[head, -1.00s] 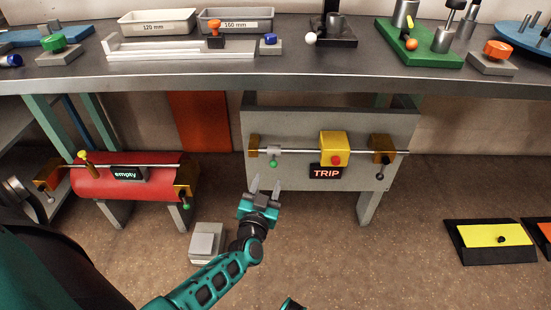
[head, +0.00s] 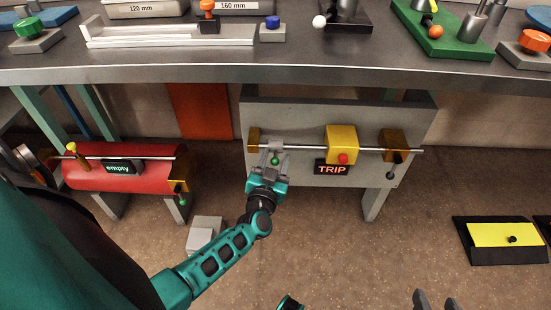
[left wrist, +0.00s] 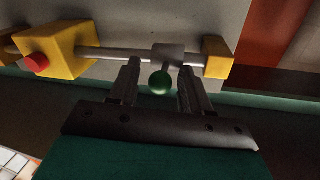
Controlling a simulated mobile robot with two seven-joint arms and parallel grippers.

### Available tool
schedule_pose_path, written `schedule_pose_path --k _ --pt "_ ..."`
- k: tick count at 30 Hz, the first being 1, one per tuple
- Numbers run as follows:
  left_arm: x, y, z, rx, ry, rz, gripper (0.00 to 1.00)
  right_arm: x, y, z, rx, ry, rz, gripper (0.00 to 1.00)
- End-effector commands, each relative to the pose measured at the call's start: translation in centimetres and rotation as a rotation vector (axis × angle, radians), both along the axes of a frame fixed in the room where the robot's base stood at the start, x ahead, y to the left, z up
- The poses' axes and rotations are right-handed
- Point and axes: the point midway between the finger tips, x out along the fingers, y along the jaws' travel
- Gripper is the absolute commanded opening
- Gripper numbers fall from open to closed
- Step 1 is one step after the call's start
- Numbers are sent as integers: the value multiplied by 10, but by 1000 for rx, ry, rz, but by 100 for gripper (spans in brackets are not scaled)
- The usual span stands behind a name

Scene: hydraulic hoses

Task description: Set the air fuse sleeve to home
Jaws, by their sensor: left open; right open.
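The yellow air fuse box (head: 341,143) with a red button sits on a steel rod on the grey panel, with a sign reading TRIP (head: 333,168) below it. Left of it, a grey sleeve (left wrist: 168,54) is on the rod near the left brass end block (head: 254,141). A green ball knob (left wrist: 158,83) hangs from the sleeve; it also shows in the head view (head: 275,160). My left gripper (head: 273,150) is open, its fingers on either side of the knob; contact cannot be told. My right gripper (head: 435,298) is open and empty at the bottom edge.
A brass block (head: 394,148) with a dark knob holds the rod's right end. A red tank (head: 90,174) labelled empty stands at left. The workbench (head: 180,66) overhangs the panel. A grey box (head: 203,235) and a yellow pedal (head: 502,236) are on the floor.

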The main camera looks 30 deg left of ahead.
Motion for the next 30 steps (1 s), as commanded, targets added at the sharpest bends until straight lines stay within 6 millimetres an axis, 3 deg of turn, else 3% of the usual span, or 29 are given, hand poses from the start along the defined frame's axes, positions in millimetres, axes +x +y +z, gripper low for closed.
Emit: schedule_pose_path --k 4,18,30 --pt "0 0 0 0 0 0 46 -1 0 -1 -1 3 0 52" --pt "0 0 0 0 0 0 1 -6 -2 -8 -5 24 -2 52" --pt "1 -1 0 -1 -1 1 0 -5 -2 -6 -5 19 -3 52"
